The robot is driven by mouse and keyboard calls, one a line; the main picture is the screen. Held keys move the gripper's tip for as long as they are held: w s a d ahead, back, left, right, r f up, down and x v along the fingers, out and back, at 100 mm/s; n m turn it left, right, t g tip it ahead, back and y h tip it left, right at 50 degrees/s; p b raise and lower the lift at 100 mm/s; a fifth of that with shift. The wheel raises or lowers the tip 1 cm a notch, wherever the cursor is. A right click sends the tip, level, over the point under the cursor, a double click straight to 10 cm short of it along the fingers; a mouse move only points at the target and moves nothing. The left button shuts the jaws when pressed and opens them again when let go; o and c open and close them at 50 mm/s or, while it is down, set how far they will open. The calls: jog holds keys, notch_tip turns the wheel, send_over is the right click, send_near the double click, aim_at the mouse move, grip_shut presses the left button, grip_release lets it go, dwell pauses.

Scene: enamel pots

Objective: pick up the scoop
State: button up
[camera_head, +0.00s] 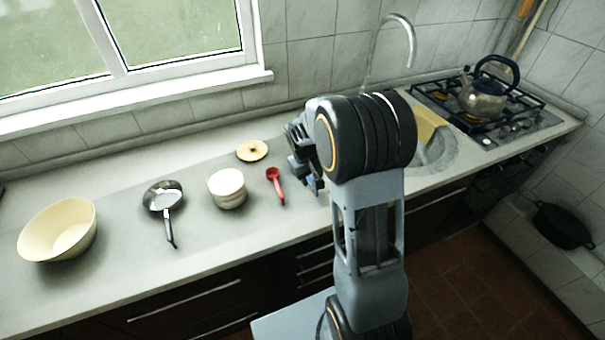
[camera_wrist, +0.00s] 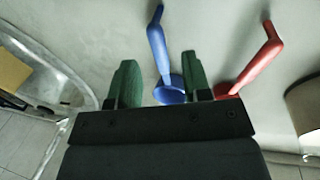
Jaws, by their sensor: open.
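A red scoop (camera_head: 275,184) lies on the counter, right of the white pot. It also shows in the wrist view (camera_wrist: 254,63), just outside the right finger, its lower end partly hidden behind that finger. A blue scoop (camera_wrist: 160,54) lies beside it, its round end appearing between my two fingers and its handle pointing up the picture. In the head view only a small part of the blue scoop (camera_head: 313,184) shows beneath my gripper (camera_head: 300,158). My gripper (camera_wrist: 161,76) is open and empty above the counter, with green fingers either side of the blue scoop.
A white pot (camera_head: 227,189), a round wooden lid (camera_head: 252,150), a small pan (camera_head: 163,198) and a cream bowl (camera_head: 60,232) stand left on the counter (camera_head: 120,268). The sink (camera_head: 436,150) is to the right, with the stove and kettle (camera_head: 484,98) beyond.

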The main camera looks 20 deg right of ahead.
aim_at(312, 182)
jog(key=shift+w+d+f, duration=0.1)
jog(key=shift+d+f, duration=0.15)
jog(key=shift+f, duration=0.8)
jog(key=shift+d+f, duration=0.2)
jog(key=shift+f, duration=0.85)
jog(key=shift+c, duration=0.2)
grip_shut()
